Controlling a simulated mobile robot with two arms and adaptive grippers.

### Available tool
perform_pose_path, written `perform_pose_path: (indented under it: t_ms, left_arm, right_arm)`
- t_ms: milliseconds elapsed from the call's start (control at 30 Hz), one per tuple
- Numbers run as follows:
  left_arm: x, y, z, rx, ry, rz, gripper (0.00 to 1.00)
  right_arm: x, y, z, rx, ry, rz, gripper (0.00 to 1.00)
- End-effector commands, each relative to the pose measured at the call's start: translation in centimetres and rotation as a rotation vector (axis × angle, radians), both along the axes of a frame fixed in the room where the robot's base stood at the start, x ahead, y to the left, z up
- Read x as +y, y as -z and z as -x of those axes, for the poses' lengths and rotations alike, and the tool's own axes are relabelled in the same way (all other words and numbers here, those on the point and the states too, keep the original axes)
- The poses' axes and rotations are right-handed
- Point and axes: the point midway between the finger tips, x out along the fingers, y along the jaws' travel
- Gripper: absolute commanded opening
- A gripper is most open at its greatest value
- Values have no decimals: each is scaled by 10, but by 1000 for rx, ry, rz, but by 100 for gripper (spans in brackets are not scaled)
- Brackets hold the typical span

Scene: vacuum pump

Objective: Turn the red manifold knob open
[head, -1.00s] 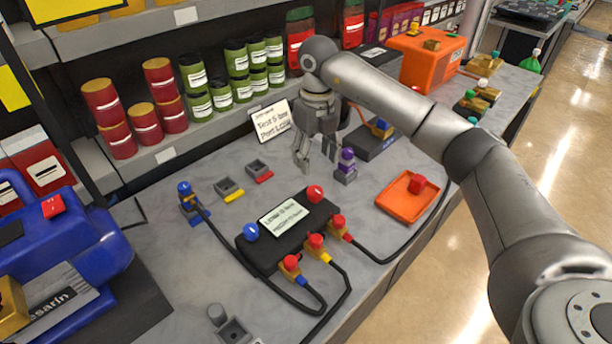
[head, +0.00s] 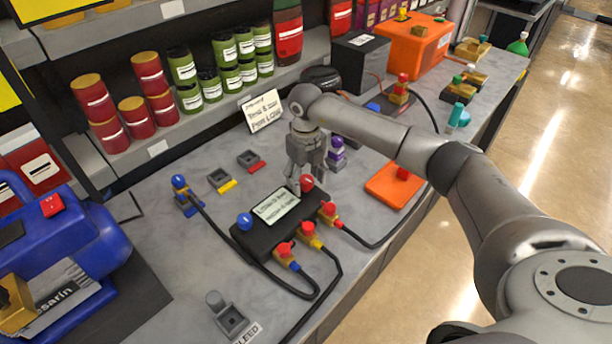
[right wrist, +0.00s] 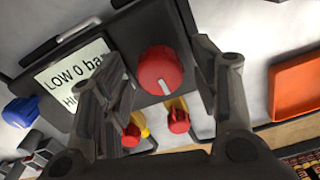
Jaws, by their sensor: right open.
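The red manifold knob (head: 307,182) sits at the right end of the dark manifold block (head: 255,243). In the right wrist view the red knob (right wrist: 160,72) is round with a white pointer line running toward the picture's bottom. My right gripper (head: 299,183) is open, directly over the knob. In the right wrist view its fingers stand on either side of the knob; contact cannot be told. A blue knob (head: 245,221) is at the block's left end, beside the label plate (head: 276,205). My left gripper is not in view.
Hoses with red-handled valves (head: 308,230) leave the block's front side. A purple-topped part (head: 337,150) stands close behind the gripper. An orange tray (head: 388,190) lies to the right, and a blue pump (head: 70,250) stands at the left.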

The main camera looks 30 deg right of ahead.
Motion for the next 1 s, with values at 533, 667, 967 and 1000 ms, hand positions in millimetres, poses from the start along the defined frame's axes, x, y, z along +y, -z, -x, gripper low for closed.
perform_pose_path:
  t_ms: [533, 667, 967, 1000]
  left_arm:
    - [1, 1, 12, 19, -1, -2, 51]
    - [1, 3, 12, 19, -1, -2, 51]
    - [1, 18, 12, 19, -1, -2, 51]
    - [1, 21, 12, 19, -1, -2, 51]
  right_arm:
    - [0, -1, 0, 0, -1, 0, 10]
    - [0, 0, 0, 0, -14, 0, 10]
    - [-1, 2, -1, -1, -152, 2, 10]
    - [-1, 2, -1, -2, -183, 2, 10]
